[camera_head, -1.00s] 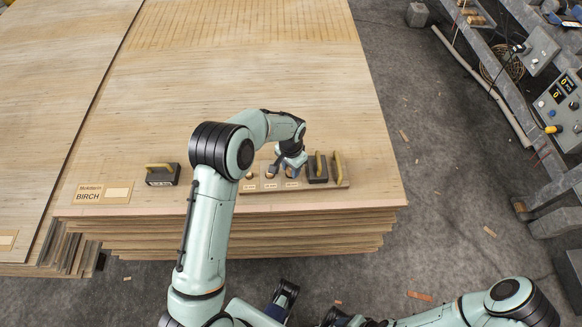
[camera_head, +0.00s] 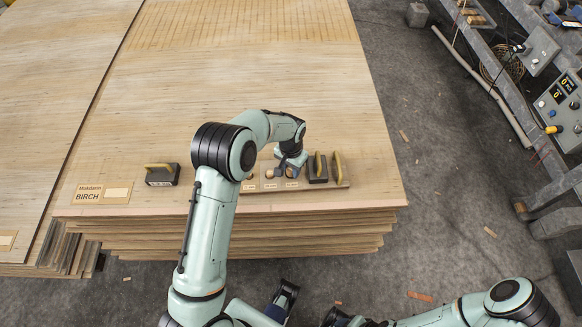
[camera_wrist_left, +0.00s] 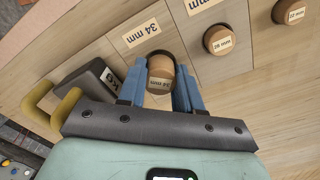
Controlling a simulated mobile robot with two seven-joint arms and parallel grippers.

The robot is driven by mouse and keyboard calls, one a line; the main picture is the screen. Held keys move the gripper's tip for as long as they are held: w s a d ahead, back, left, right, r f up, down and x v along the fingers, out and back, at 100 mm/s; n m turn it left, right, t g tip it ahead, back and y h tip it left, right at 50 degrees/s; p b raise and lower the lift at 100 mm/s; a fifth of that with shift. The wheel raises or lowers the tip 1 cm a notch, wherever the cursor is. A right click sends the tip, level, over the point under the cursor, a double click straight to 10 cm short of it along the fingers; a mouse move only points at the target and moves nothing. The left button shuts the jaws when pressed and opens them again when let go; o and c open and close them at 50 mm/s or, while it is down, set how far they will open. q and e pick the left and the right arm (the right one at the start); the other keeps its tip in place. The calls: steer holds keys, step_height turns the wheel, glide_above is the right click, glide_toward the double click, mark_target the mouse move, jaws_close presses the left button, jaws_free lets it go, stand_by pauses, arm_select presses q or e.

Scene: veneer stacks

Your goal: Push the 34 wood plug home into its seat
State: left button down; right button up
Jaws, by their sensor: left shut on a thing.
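The 34 mm wood plug (camera_wrist_left: 160,76) is a short round brown plug with a paler lower part, beside the 34 mm label on the board (camera_wrist_left: 117,65). My left gripper (camera_wrist_left: 160,92) has its blue fingers on both sides of the plug, shut on it. In the head view the gripper (camera_head: 290,163) is over the right end of the row of plugs, and the 34 plug (camera_head: 291,173) shows only partly. The seat is hidden under the plug; I cannot tell how deep it sits. My right arm (camera_head: 510,300) is at the bottom right; its fingers are not clear.
The 28 mm plug (camera_wrist_left: 218,40) and 22 mm plug (camera_wrist_left: 290,11) stand farther along the board. Another dark block (camera_head: 162,176) lies left. The veneer stack (camera_head: 230,80) behind is clear.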

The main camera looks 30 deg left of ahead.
mark_target(291, 169)
arm_select(q)
steer(key=shift+f, duration=0.35)
arm_select(e)
steer(key=shift+f, duration=0.25)
arm_select(q)
steer(key=shift+r, duration=0.15)
arm_select(e)
steer(key=shift+r, duration=0.15)
